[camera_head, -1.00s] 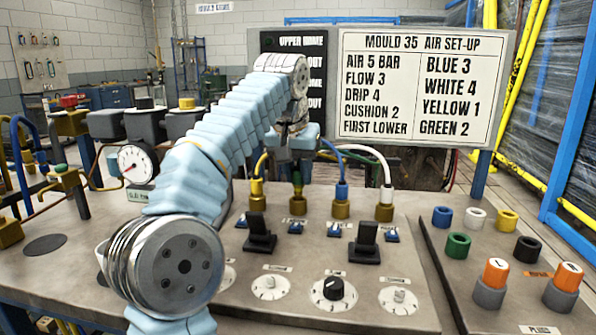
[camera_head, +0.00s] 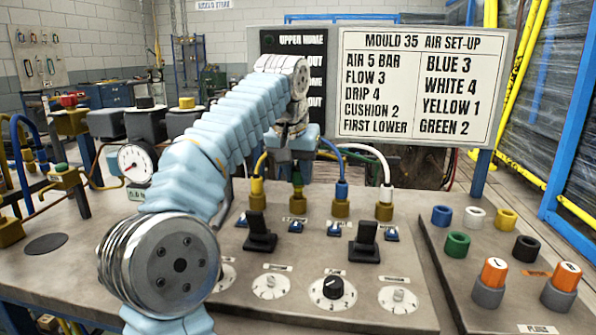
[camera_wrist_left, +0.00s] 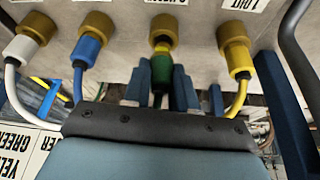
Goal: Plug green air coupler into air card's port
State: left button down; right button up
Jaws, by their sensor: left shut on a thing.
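The green coupler (camera_head: 297,181) is in my left gripper (camera_head: 296,166), its end down at a brass port (camera_head: 297,203), second from the left. In the left wrist view the green coupler (camera_wrist_left: 159,80) sits between the blue fingers and lines up with the brass port (camera_wrist_left: 163,30). It appears to meet the port; how deep it sits I cannot tell. The air card (camera_head: 424,88) reads GREEN 2, YELLOW 1, BLUE 3, WHITE 4. Yellow (camera_head: 257,187), blue (camera_head: 341,190) and white (camera_head: 386,194) couplers stand in the neighbouring ports. My right gripper is out of view.
Black rocker switches (camera_head: 259,234) and dials (camera_head: 333,288) lie in front of the ports. A side panel (camera_head: 460,290) at right holds coloured rings and two orange-topped knobs (camera_head: 493,273). A pressure gauge (camera_head: 134,164) stands left. Hoses rise close beside the gripper.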

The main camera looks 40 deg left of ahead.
pick_arm(q)
jog(key=shift+f, duration=0.2)
jog(key=shift+f+b, duration=0.3)
jog(key=shift+f, duration=0.6)
dwell(1.3)
jog(key=shift+c, duration=2.2)
grip_release()
